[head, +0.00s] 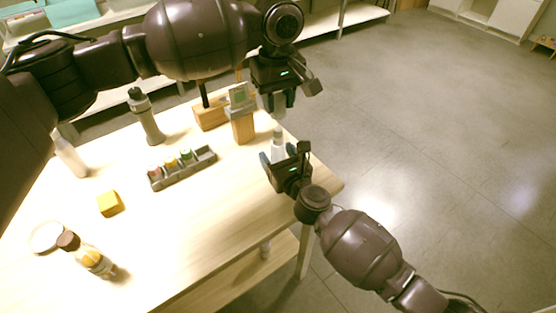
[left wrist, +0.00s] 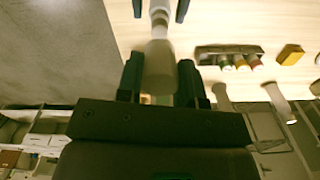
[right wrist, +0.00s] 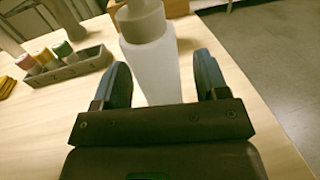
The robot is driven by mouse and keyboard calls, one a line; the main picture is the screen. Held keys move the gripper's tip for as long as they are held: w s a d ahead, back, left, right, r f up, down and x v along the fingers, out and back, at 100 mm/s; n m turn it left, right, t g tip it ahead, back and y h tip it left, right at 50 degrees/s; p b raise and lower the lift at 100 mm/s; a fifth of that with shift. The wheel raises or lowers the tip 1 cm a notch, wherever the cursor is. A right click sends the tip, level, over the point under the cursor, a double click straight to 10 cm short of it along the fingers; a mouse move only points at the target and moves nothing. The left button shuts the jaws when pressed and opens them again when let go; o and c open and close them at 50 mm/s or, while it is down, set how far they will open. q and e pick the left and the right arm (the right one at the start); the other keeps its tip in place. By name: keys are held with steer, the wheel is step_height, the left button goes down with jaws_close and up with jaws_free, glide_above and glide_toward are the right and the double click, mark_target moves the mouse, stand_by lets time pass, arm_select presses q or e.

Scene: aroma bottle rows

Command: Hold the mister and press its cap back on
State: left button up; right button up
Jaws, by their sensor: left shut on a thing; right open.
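The white mister (head: 278,148) stands upright near the table's far right edge. In the right wrist view the mister (right wrist: 155,68) has a white body and a grey-beige collar at its top. My right gripper (head: 280,162) is open, with its fingers (right wrist: 163,80) on either side of the body. My left gripper (head: 277,98) is shut on the pale translucent cap (head: 277,105) above the mister. In the left wrist view the cap (left wrist: 160,68) sits between the fingers and nearly lines up with the mister's top (left wrist: 160,16). I cannot tell from that view whether they touch.
A grey tray (head: 184,172) holds several small coloured-cap bottles. The front middle is clear.

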mark_target(278, 129)
steer(key=shift+c, duration=0.4)
jaws_close()
arm_select(q)
steer(key=shift+f, duration=2.5)
steer(key=shift+f, duration=0.1)
steer(key=shift+f, duration=0.8)
steer(key=shift+f, duration=0.65)
steer(key=o, duration=1)
steer(key=shift+c, duration=0.2)
